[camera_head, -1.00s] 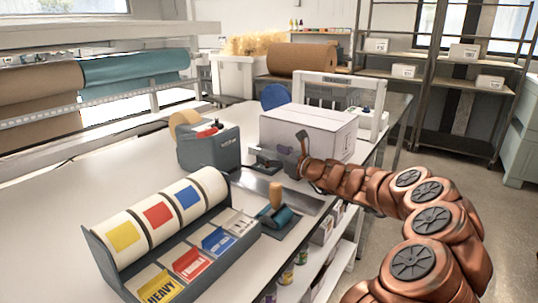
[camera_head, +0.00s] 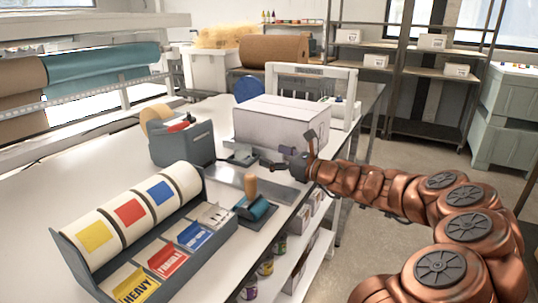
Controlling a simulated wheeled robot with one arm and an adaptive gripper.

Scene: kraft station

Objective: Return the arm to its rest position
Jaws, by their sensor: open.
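My copper-coloured arm reaches in from the lower right, and its end, my gripper (camera_head: 291,164), is over the right edge of the white bench (camera_head: 216,263). The gripper is small and dark here; its jaws look open, and nothing shows held in them. It is in front of the white box (camera_head: 278,122) in the picture; whether it touches the box is hard to tell.
A label dispenser (camera_head: 135,225) with coloured rolls stands at the front left. A tape dispenser (camera_head: 182,143) and a wooden-handled roller (camera_head: 251,196) are on the bench. Metal shelves (camera_head: 420,70) stand behind. The floor (camera_head: 400,240) right of the bench is clear.

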